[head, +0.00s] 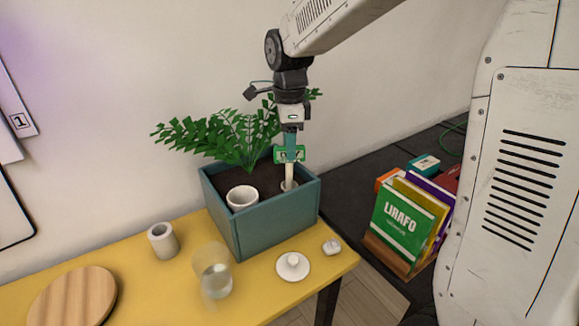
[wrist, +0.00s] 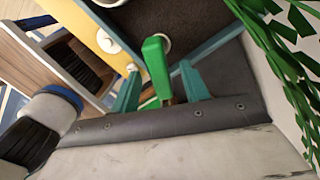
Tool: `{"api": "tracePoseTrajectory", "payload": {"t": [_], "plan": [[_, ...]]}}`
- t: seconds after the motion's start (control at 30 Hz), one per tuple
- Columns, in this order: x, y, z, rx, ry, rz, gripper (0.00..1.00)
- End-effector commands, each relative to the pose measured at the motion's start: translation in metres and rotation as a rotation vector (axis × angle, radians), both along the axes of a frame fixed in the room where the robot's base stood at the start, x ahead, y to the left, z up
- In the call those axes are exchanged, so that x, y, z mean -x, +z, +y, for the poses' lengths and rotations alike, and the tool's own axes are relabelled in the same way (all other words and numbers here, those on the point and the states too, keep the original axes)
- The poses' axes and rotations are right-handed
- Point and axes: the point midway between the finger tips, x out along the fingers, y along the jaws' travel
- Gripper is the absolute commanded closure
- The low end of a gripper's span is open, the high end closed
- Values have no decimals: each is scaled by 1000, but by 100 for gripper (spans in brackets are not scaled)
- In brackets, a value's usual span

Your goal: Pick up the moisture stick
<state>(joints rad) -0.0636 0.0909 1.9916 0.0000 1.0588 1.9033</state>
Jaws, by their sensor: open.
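The moisture stick (head: 289,173) has a green head and a pale stem. It stands upright in a small pale holder (head: 285,187) in the dark soil of the teal planter box (head: 268,220). My gripper (head: 291,150) points down at the stick's head from above. In the wrist view the green head (wrist: 155,58) lies between the two teal fingers of my gripper (wrist: 160,76), which are apart. I cannot tell whether either finger touches it. The stick's lower end is hidden.
A leafy plant (head: 235,135) and a white cup (head: 242,197) are in the planter. On the yellow table (head: 150,285) are a clear glass (head: 216,282), a grey cylinder (head: 162,241), a white lidded dish (head: 293,266) and a round wooden board (head: 72,298). Books (head: 404,222) stand at right.

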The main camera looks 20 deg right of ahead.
Motion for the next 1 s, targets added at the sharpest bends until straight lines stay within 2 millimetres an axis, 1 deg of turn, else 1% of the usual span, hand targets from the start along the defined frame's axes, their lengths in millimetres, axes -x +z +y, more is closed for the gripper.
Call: {"api": "tracePoseTrajectory", "payload": {"t": [0.03, 0.1, 0.2, 0.43, 0.47, 0.5, 0.6, 0.87, 1.0], "plan": [[1, -9, 0, 1, 0, 5, 55], [1, -17, 0, 0, 0, 2, 55], [1, -24, 0, 0, 1, 1, 55], [1, -25, 0, 0, 1, 0, 55], [1, -25, 0, 0, 1, 0, 63], [0, -25, 0, 0, 1, 0, 74], [1, -25, 0, 0, 1, 0, 100], [0, -24, 0, 0, 1, 0, 100], [0, -20, 0, 0, 1, -1, 100]]}}
